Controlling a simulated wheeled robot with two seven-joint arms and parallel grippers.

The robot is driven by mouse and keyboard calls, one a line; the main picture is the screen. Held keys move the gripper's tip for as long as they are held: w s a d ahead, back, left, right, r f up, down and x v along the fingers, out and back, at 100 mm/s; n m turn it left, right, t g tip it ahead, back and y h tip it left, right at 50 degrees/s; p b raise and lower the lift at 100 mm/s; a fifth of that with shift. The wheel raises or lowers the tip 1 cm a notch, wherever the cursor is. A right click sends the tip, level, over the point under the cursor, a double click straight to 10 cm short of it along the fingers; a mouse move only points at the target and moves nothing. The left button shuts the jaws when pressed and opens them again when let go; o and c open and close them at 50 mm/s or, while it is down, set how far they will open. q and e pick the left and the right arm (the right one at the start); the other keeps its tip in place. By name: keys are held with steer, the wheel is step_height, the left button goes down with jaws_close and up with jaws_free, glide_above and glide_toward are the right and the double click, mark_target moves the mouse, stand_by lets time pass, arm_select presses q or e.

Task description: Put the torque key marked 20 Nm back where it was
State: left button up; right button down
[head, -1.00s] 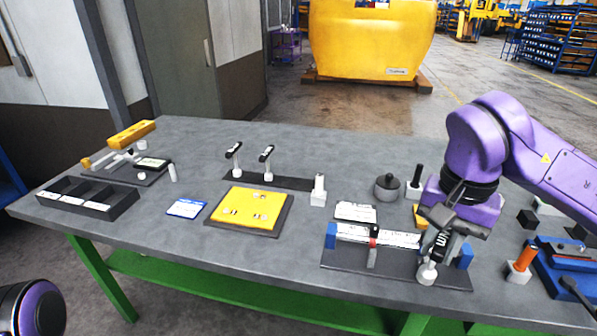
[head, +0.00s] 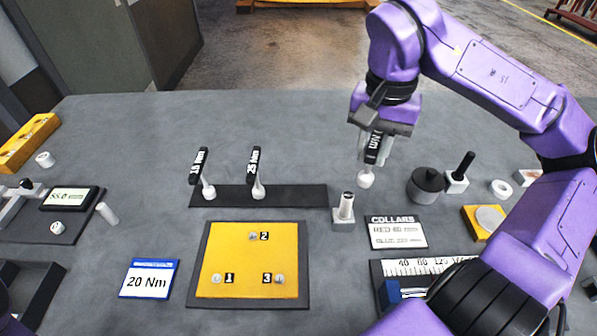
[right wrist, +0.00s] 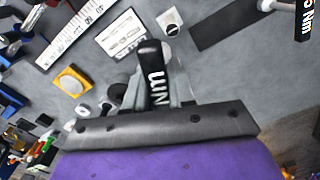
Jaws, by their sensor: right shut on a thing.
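My right gripper (head: 380,132) is shut on a torque key (head: 372,148) with a black handle and a pale round head pointing down. Its label shows "Nm"; the number is hidden by the gripper. The key also shows in the right wrist view (right wrist: 154,82). It is held above the table, behind and right of a dark rack strip (head: 300,196). Two other keys stand on the strip: one seems to read 15 Nm (head: 200,170), the other 25 Nm (head: 256,172). The strip's right part is bare. My left gripper is out of view.
A blue-edged card (head: 149,279) reads 20 Nm. A yellow plate (head: 235,270) with numbered spots lies in front of the strip. A small block with a metal peg (head: 344,213) stands at the strip's right end. A collars card (head: 396,232) and dark round pot (head: 425,186) are further right.

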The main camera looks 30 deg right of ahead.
steer(key=w+a+f, duration=0.1)
steer(key=w+f, duration=0.3)
steer(key=w+a+f, duration=0.2)
steer(key=w+f, duration=0.1)
steer(key=f, duration=0.1)
steer(key=w+a+f, duration=0.2)
steer(key=w+f, duration=0.2)
steer(key=shift+w+f, duration=0.25)
steer(key=shift+w, duration=0.1)
steer(key=shift+f, duration=0.1)
steer(key=c, duration=1)
jaws_free()
steer(key=shift+o, duration=0.2)
step_height(320, 180, up, 12)
